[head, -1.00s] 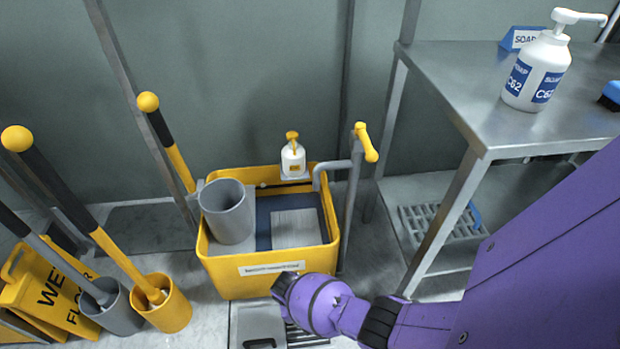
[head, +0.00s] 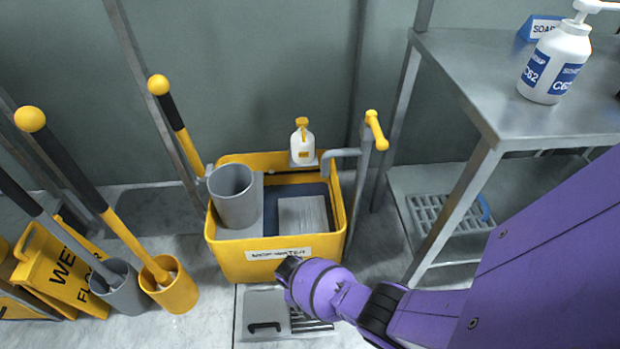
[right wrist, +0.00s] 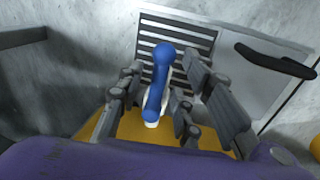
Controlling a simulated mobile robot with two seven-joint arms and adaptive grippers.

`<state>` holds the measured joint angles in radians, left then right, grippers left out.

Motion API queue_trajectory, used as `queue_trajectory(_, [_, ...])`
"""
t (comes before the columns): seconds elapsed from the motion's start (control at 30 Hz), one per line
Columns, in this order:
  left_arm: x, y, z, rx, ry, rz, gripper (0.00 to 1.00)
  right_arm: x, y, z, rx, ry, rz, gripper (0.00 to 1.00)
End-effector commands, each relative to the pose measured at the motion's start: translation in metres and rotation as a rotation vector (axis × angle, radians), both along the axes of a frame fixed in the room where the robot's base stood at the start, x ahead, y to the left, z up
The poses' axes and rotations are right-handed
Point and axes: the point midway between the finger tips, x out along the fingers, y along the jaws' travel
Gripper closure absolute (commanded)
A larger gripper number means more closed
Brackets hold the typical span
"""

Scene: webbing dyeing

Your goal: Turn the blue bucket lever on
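The blue lever (right wrist: 163,62) shows in the right wrist view as a blue bar with rounded ends, over a small white base. It stands by a yellow surface (right wrist: 135,124), likely the bucket's front wall. In the head view the yellow bucket (head: 228,258) stands on the floor, and the lever is not visible there. My right gripper (right wrist: 160,95) is open, with fingers on both sides of the lever; I cannot tell whether they touch it. In the head view my right wrist (head: 318,287) is at the bucket's lower front. My left gripper is not in view.
A floor drain cover (head: 265,308) with a slotted grate lies before the bucket. A grey cup (head: 232,197) and a yellow-handled tap (head: 375,130) are at the bucket. Mops in holders and a wet floor sign (head: 60,275) stand left. A metal table (head: 480,80) stands right.

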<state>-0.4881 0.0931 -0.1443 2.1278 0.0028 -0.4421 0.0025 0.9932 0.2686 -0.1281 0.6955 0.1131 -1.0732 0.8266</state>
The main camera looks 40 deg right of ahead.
Motion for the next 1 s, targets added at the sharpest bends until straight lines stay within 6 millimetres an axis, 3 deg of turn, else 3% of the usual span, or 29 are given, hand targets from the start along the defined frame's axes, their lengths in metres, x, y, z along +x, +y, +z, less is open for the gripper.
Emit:
queue_trajectory(0.27, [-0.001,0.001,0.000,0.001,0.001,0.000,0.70,0.001,0.001,0.003,0.001,-0.002,0.003,0.67])
queue_trajectory(0.43, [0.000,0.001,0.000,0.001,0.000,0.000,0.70,0.003,0.003,0.016,0.001,-0.002,0.003,0.67])
queue_trajectory(1.0, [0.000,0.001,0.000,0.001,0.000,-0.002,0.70,0.012,0.018,0.107,0.001,-0.003,0.001,0.67])
